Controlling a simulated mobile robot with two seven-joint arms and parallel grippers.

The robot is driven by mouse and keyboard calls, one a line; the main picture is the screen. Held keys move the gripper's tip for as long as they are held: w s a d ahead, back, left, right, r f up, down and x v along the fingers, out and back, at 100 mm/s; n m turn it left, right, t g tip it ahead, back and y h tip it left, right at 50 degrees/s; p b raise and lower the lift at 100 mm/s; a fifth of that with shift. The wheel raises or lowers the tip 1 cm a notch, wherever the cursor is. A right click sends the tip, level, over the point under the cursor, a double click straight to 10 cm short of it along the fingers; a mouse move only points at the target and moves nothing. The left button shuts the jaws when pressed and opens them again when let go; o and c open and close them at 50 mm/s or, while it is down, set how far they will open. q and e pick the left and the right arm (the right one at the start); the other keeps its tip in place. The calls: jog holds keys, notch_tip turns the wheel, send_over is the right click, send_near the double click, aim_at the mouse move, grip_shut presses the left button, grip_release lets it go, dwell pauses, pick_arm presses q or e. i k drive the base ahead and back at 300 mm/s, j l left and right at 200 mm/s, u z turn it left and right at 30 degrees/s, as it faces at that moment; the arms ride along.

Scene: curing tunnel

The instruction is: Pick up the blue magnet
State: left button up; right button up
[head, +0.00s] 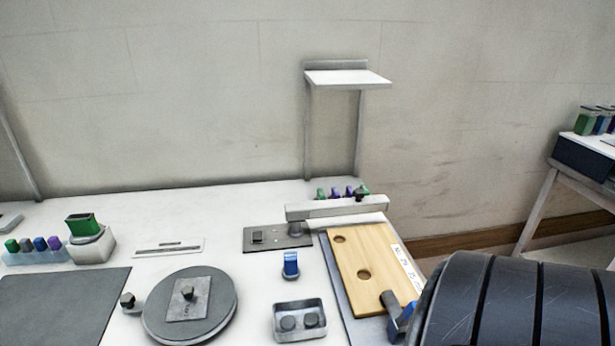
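Several blue things show in the head view, and I cannot tell for sure which is the magnet. A small upright blue piece with a pale top (291,268) stands alone on the white table (225,262), near the middle. A small blue block (40,244) sits in a row with green, dark and purple ones in a pale rack (30,259) at the left. Another blue piece (401,322) shows at the lower right by the wooden board, partly hidden. Neither of my grippers is in view.
A wooden board with holes (365,252) lies at the right. A raised shelf (347,78) stands at the back. A white bar (337,209) lies before more coloured blocks.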

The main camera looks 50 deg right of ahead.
aim_at(291, 270)
jog(key=k+l+z, duration=0.1)
jog(key=z, duration=1.35)
jog(key=k+l, duration=0.05)
